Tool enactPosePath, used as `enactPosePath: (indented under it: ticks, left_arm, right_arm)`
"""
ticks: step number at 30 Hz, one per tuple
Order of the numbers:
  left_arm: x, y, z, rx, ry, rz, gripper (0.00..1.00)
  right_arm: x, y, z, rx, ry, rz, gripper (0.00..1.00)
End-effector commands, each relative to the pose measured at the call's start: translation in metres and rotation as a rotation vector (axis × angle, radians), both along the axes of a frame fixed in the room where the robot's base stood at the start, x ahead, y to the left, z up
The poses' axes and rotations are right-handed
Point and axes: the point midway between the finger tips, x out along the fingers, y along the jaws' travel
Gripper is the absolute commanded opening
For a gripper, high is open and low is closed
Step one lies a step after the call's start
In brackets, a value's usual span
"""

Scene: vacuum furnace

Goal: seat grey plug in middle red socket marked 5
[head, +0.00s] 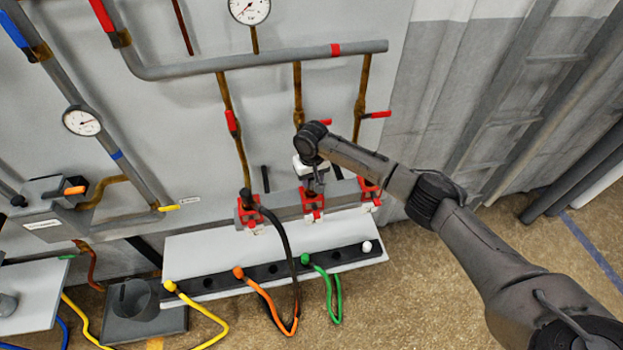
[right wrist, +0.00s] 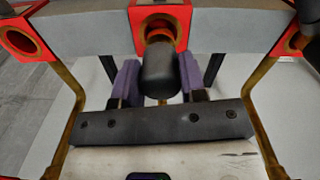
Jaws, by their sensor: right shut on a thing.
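The middle red socket (head: 312,203) sits on a grey bar between two other red sockets. In the right wrist view the middle socket (right wrist: 160,16) is at the top centre, and its number cannot be read. My right gripper (head: 315,186) is just above it. Its purple finger pads (right wrist: 158,82) are shut on a dark grey plug (right wrist: 160,75). The plug's end points at the socket mouth and overlaps it in the picture; how deep it sits cannot be told. My left gripper is not in view.
A black cable (head: 283,235) runs from the left red socket (head: 247,215). The right socket (head: 370,193) stands close by. A black strip (head: 225,283) below holds yellow, orange and green cable ends. Pipes with red valve handles (head: 231,121) rise behind my right gripper.

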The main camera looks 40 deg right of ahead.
Motion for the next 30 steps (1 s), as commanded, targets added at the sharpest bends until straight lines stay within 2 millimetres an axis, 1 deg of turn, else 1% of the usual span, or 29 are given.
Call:
enactPosePath:
  ticks: [1, 12, 24, 30]
  left_arm:
    - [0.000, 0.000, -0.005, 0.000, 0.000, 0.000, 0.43]
    - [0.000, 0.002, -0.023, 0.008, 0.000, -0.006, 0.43]
    - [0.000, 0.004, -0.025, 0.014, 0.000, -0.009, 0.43]
    - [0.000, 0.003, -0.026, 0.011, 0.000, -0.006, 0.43]
  right_arm:
    - [0.000, 0.000, -0.004, 0.000, -0.001, 0.000, 0.12]
    - [0.000, 0.000, -0.018, 0.000, -0.001, 0.000, 0.12]
    - [0.000, 0.000, -0.035, 0.002, -0.001, 0.001, 0.12]
    - [0.000, 0.000, -0.040, 0.001, 0.000, 0.000, 0.12]
